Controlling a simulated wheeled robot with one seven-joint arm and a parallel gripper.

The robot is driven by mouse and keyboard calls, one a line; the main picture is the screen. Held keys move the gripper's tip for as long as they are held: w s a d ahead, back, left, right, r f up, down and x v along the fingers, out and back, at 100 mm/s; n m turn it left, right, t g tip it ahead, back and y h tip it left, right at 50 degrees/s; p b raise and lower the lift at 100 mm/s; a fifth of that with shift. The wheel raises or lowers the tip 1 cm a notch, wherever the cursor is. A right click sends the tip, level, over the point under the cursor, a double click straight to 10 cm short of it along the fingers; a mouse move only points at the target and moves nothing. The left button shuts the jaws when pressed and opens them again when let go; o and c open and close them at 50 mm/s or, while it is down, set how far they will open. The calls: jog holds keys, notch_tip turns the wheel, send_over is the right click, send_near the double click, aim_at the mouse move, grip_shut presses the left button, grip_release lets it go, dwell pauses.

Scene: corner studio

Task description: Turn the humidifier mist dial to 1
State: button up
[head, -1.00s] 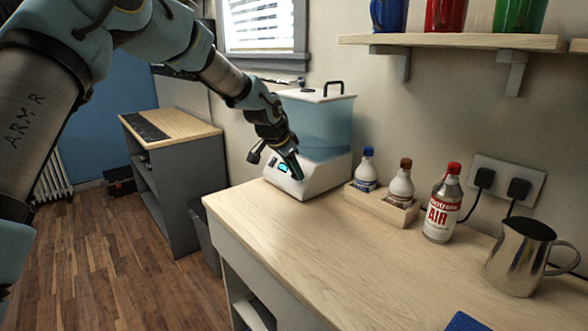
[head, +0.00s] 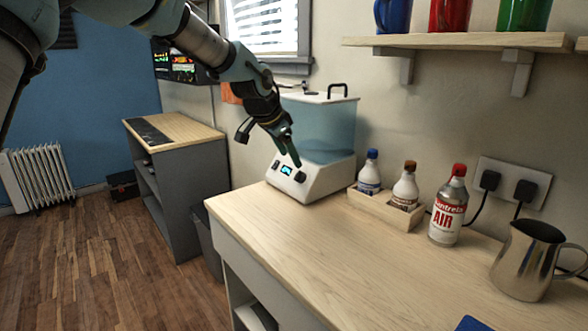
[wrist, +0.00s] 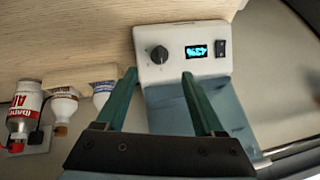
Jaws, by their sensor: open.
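The humidifier (head: 327,125) stands at the back of the wooden counter, with a blue translucent tank on a white base. In the wrist view, the front panel of its white base (wrist: 172,71) carries a dark round dial (wrist: 159,54), a small lit display (wrist: 196,50) and a black rocker switch (wrist: 222,46). The display's reading is too small to tell. My gripper (wrist: 158,78) is open and empty, its two green fingers pointing at the panel. The dial lies beyond the fingertips, between them and nearer the left one, apart from both. In the head view my gripper (head: 297,163) is just above the panel.
A wooden caddy (head: 385,210) with two small bottles stands right of the humidifier. Further right are an air duster can (head: 446,212) and a metal pitcher (head: 527,262). A shelf (head: 458,41) hangs above. The counter's front left is clear.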

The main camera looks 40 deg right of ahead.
jog(key=shift+v, duration=1.55)
jog(key=w+a+f+n+y, duration=0.1)
jog(key=w+a+f+n, duration=0.15)
jog(key=a, duration=0.75)
jog(key=w+a+f+n+t+y, duration=0.1)
jog(key=w+a+f+n+y, duration=0.15)
jog(key=a, duration=0.65)
jog(key=w+a+f+n+y, duration=0.1)
jog(key=w+a+n, duration=0.3)
jog(key=a, duration=0.6)
jog(key=s+a+f+n+y+p, duration=0.1)
jog(key=s+a+n, duration=0.4)
jog(key=a, duration=0.7)
jog(key=s+a+f+n, duration=0.3)
jog(key=s+a+n, duration=0.1)
jog(key=a, duration=0.9)
jog(key=shift+s+a+n+g+y+p, duration=0.3)
jog(key=shift+s+n+g+y+p, duration=0.1)
jog(key=shift+s, duration=0.3)
